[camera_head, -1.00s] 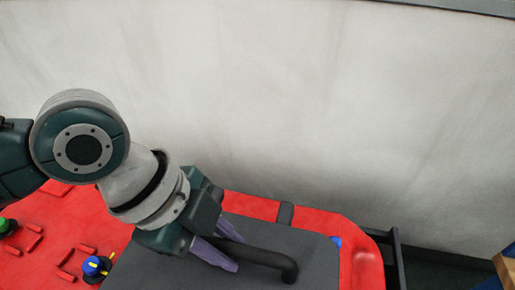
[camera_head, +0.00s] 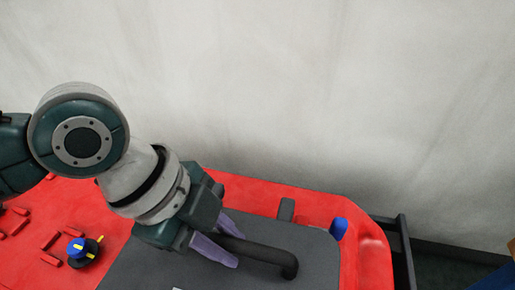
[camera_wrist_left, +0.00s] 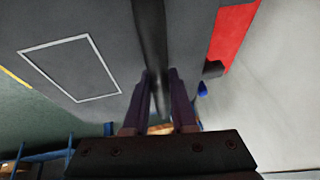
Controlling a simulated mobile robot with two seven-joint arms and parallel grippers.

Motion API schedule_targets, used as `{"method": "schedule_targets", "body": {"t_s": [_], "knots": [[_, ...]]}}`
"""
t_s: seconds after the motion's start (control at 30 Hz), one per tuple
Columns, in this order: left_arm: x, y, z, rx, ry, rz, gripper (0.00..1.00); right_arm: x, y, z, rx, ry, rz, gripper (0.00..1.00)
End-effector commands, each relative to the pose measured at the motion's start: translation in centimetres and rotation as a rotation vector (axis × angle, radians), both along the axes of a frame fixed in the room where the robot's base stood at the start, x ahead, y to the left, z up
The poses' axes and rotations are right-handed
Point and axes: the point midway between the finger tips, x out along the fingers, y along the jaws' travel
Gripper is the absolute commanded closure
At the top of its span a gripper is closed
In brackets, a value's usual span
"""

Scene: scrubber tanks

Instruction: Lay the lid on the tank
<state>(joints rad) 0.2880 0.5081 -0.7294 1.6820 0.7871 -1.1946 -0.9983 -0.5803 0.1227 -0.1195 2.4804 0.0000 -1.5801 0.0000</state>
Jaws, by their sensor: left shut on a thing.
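The lid (camera_head: 311,255) is a flat dark grey panel with a black bar handle (camera_head: 262,252). My left gripper (camera_head: 226,250) is shut on the handle with its purple fingers. In the left wrist view the handle (camera_wrist_left: 151,40) passes between the fingers (camera_wrist_left: 159,110), and the lid (camera_wrist_left: 180,35) carries a white rectangle outline. The tank (camera_head: 368,262) is the red body under and around the lid. The lid hides its opening, and the gap between them cannot be judged. My right gripper is not in view.
A blue knob (camera_head: 77,249) with yellow marks sits on the red top at left. A blue part (camera_head: 339,228) is by the lid's right edge. A grey tab (camera_head: 286,210) stands behind the lid. A dark rail (camera_head: 403,250) runs at right, before a pale wall (camera_head: 330,90).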

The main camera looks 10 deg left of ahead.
Motion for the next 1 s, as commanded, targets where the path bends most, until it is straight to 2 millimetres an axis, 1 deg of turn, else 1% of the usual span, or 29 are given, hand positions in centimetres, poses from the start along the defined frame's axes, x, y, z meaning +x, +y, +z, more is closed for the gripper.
{"method": "schedule_targets", "body": {"t_s": [0.17,0.5,0.87,1.0], "knots": [[0.0,-0.1,0.0,-0.002,-0.001,0.0,1.0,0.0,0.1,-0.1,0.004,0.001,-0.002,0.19],[0.0,-0.1,-1.3,-0.002,-0.002,-0.001,1.0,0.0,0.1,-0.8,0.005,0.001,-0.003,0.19],[0.0,-0.1,-1.3,-0.002,-0.002,0.0,1.0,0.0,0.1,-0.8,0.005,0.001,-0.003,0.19],[0.0,-0.1,-1.7,-0.002,-0.001,0.0,1.0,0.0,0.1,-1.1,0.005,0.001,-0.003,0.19]]}}
